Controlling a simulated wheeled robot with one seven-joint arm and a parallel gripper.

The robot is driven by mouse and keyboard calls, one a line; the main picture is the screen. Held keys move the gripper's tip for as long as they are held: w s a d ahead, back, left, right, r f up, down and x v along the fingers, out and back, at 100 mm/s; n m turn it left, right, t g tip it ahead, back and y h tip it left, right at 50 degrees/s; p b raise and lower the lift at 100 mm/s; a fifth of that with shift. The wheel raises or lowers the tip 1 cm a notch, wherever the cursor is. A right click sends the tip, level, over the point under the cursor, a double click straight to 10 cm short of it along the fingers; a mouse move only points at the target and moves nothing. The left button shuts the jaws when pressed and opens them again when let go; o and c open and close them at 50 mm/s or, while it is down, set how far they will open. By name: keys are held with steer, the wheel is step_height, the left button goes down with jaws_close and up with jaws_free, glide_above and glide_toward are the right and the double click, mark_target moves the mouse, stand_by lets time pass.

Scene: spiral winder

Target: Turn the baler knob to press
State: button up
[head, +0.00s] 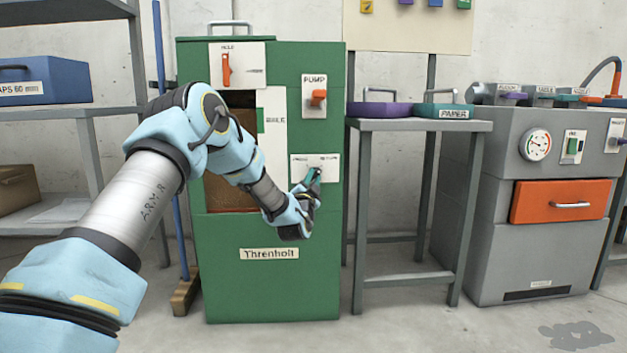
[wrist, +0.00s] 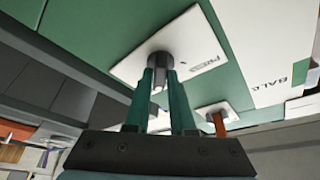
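The green baler (head: 265,283) stands in the middle of the head view. Its white press/return plate (head: 328,161) is on the right of its front.
Above the plate is an orange pump switch (head: 318,98), with an orange hold lever (head: 226,70) further left. A grey table (head: 415,126) stands right of the baler, and a grey machine (head: 490,195) beyond it. Shelves (head: 70,113) are at left.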

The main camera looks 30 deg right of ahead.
jaws_close()
